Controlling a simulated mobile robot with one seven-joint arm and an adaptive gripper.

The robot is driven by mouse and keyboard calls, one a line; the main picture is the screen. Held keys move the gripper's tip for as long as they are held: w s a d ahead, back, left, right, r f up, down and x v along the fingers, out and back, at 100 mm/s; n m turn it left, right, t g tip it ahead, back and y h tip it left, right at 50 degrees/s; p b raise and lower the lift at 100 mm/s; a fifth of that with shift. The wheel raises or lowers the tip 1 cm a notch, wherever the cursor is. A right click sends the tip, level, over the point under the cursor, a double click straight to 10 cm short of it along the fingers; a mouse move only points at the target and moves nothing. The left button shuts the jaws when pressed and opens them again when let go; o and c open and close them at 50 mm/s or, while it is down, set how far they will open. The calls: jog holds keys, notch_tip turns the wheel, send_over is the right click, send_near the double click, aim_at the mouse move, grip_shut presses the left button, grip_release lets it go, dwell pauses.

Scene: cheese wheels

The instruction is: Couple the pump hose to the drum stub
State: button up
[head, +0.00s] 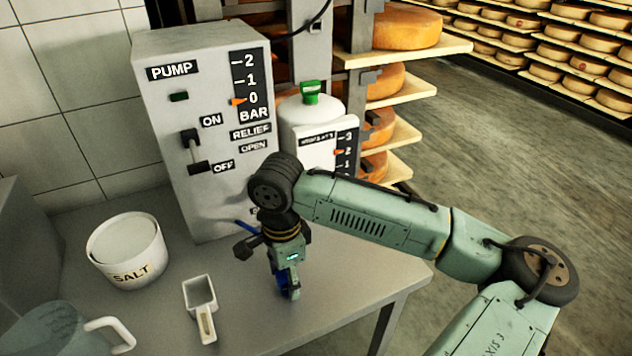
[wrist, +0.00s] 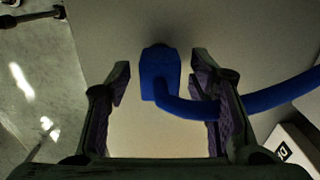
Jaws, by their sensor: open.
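The pump hose shows in the wrist view as a blue end piece (wrist: 158,72) with a blue tube (wrist: 270,98) curving off to the right. My gripper (wrist: 161,85) is open, with one jaw on each side of the end piece and gaps visible beside it. In the head view my gripper (head: 287,284) points down low over the table, and it mostly hides the blue hose end (head: 281,283). A white vessel (head: 308,135) with a green top (head: 311,92) stands behind my arm. I cannot make out the drum stub.
The grey pump box (head: 205,110), its lever at OFF, stands at the table's back. A SALT tub (head: 128,250), a white scoop (head: 201,305) and a clear jug (head: 60,330) lie left of my gripper. Cheese shelves (head: 400,100) stand behind. The table's front right (head: 350,305) is clear.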

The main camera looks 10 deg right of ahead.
jog(key=shift+f, duration=0.3)
jog(key=shift+r, duration=0.1)
dwell(0.5)
grip_shut()
dwell(0.4)
